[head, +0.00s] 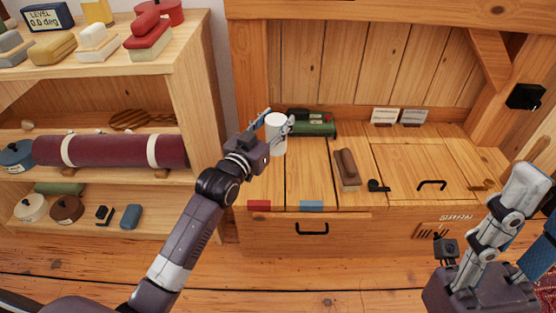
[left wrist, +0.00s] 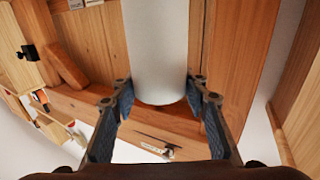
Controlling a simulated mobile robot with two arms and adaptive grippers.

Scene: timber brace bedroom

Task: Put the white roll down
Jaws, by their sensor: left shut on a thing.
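The white roll (head: 276,143) stands upright between the fingers of my left gripper (head: 277,123), over the back left part of the wooden bench. My left gripper is shut on it, with a finger on each side. In the left wrist view the roll (left wrist: 157,50) is a pale cylinder between the blue finger pads (left wrist: 160,98). I cannot tell whether its lower end touches the bench top. My right gripper (head: 537,205) is at the right edge, close to the camera, with its fingers apart and nothing seen between them; part of it is cut off.
A shelf (head: 185,75) with blocks and a maroon roll (head: 110,150) stands at left.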

